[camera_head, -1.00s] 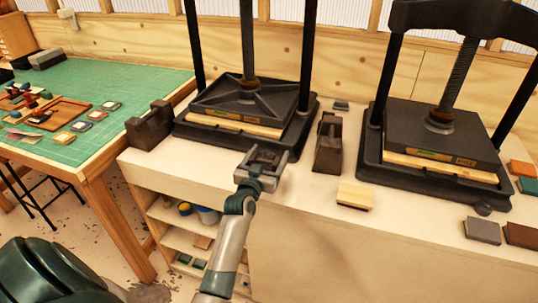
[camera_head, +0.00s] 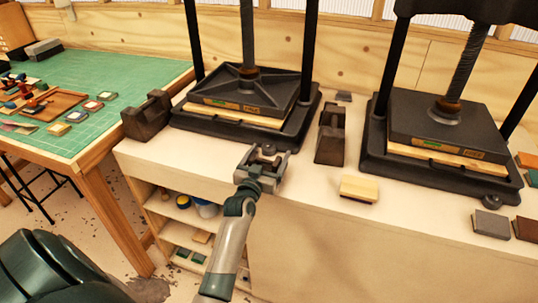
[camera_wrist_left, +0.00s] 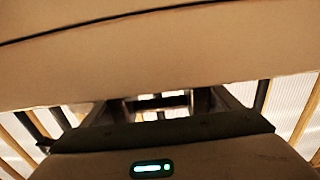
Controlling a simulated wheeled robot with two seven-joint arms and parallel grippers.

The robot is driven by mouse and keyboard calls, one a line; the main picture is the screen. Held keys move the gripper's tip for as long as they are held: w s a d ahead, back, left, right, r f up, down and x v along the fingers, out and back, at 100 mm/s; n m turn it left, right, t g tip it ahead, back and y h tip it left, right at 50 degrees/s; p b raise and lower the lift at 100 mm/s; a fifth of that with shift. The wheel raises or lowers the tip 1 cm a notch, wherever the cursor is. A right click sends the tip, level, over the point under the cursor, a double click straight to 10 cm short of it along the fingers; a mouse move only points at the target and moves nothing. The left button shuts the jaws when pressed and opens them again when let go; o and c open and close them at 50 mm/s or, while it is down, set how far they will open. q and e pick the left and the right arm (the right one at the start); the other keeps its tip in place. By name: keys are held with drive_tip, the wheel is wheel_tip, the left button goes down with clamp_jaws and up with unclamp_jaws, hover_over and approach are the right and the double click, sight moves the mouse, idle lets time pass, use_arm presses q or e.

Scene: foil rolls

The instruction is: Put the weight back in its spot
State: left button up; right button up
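Two dark iron weight-like blocks stand on the white bench: one (camera_head: 147,116) left of the left press and one (camera_head: 331,135) between the two presses. I cannot tell which is the task's weight, or which place is its spot. My left gripper (camera_head: 268,153) is over the bench's front part, in front of the left press and left of the middle block, apart from it. Its fingers look spread; a small dark shape shows between them, but I cannot make it out. The left wrist view shows the dark gripper parts (camera_wrist_left: 160,105) with bright gaps. My right gripper is out of view.
The left press (camera_head: 245,95) and right press (camera_head: 445,130) fill the back of the bench (camera_head: 290,200). A pale wooden block (camera_head: 359,188) and a grey block (camera_head: 490,224) lie near its front. A green-topped table (camera_head: 110,80) with small items stands left.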

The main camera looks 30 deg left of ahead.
use_arm(q)
drive_tip(key=shift+o, duration=0.9)
drive_tip(key=shift+s, duration=0.1)
drive_tip(key=shift+r, duration=0.15)
drive_tip(key=shift+s+d, duration=0.15)
drive_tip(key=shift+s, duration=0.25)
drive_tip(key=b+v, duration=0.2)
drive_tip(key=v, duration=0.8)
drive_tip(key=shift+s, duration=0.55)
